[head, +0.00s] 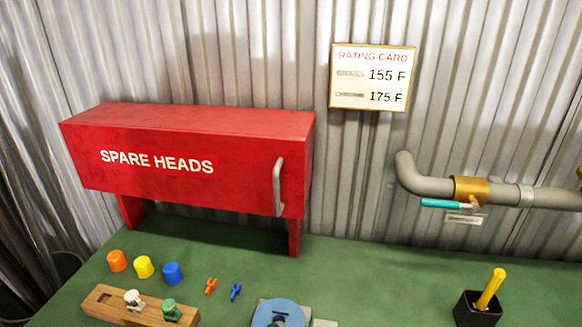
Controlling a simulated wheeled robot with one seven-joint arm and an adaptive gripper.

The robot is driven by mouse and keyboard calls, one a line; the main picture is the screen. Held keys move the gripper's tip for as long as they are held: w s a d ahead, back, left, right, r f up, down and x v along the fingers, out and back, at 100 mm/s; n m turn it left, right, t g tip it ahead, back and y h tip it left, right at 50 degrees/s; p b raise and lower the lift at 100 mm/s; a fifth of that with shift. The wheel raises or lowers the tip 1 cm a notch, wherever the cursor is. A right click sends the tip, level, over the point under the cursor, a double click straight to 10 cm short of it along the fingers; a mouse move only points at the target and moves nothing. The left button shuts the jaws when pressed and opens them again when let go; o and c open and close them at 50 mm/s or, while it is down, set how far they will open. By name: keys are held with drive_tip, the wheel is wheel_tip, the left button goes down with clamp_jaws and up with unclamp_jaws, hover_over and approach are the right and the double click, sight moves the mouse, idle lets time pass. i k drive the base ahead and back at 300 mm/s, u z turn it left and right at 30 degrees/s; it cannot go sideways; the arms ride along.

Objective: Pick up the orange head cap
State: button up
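The orange head cap (117,260) stands on the green bench top at the lower left in the head view. It is the leftmost of a row of three caps, with a yellow cap (144,267) and a blue cap (172,273) to its right. The orange cap appears free on all sides, with a small gap to the yellow cap. My gripper is not in view.
A red SPARE HEADS cabinet (190,152) stands on legs behind the caps. A wooden block (150,316) holding two small heads lies in front. Small orange (211,286) and blue (236,291) pieces lie right. A pipe (425,184) runs along the wall.

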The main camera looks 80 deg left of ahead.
sight(118, 261)
drive_tip(key=k, duration=1.4)
drive_tip(key=z, duration=1.2)
drive_tip(key=i, duration=2.45)
drive_tip(key=u, duration=4.95)
drive_tip(key=i, duration=0.55)
